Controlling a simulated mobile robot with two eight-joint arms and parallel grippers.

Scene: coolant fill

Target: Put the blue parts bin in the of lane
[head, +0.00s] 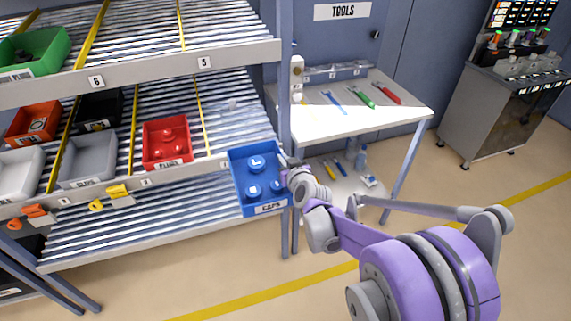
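The blue parts bin (241,200) with a label reading CAPS and several blue round caps in it is in the middle of the head view. It is in front of the rack's right end, beside the blue-grey upright post. My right gripper (286,180) is at the bin's right edge, with its fingers mostly hidden by the bin and my wrist. It appears to be gripping the bin's right wall. The bin looks tilted toward me. The roller lanes (222,103) lie behind it, divided by yellow strips. My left gripper is not in view.
The middle shelf holds a red bin (167,142), a grey bin (88,160), a black bin (98,110), an orange-red bin (33,122) and a white bin (20,172). A green bin (35,51) is above. A tool table (345,122) stands right of the post. Floor is clear in front.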

